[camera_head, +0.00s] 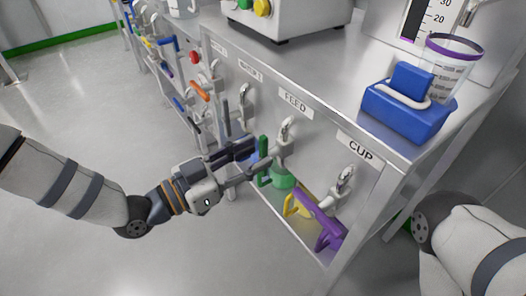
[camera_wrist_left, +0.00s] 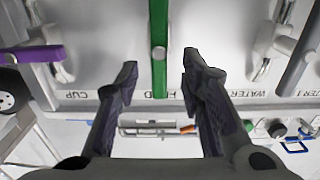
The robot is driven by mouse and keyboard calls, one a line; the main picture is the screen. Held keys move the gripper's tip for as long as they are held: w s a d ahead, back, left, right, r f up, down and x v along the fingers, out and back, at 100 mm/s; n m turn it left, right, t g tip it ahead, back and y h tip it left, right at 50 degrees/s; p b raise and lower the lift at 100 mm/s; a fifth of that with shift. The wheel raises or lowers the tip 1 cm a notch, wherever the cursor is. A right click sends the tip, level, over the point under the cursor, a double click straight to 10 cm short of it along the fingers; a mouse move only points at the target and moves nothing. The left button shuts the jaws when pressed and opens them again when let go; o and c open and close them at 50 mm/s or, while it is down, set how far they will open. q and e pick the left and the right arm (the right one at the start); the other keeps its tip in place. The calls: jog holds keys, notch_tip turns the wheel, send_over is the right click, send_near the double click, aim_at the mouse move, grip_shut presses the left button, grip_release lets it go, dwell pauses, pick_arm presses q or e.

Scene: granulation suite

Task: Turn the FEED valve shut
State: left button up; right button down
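The FEED valve has a green lever (camera_head: 262,172), below the FEED label (camera_head: 295,104) on the cabinet front. In the left wrist view the green lever (camera_wrist_left: 158,45) runs up and down the picture and hides part of the upside-down label. My left gripper (camera_head: 262,158) is at the lever. In the left wrist view its two fingers (camera_wrist_left: 160,72) are spread, one on either side of the lever, with visible gaps.
More valves line the cabinet leftward. A blue holder (camera_head: 408,112) and a clear cup (camera_head: 452,75) stand on top. The floor at left is clear.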

aim_at(261, 153)
pick_arm(q)
jog(key=shift+x, duration=1.6)
jog(key=shift+c, duration=0.6)
grip_shut()
jog(key=shift+s, duration=0.1)
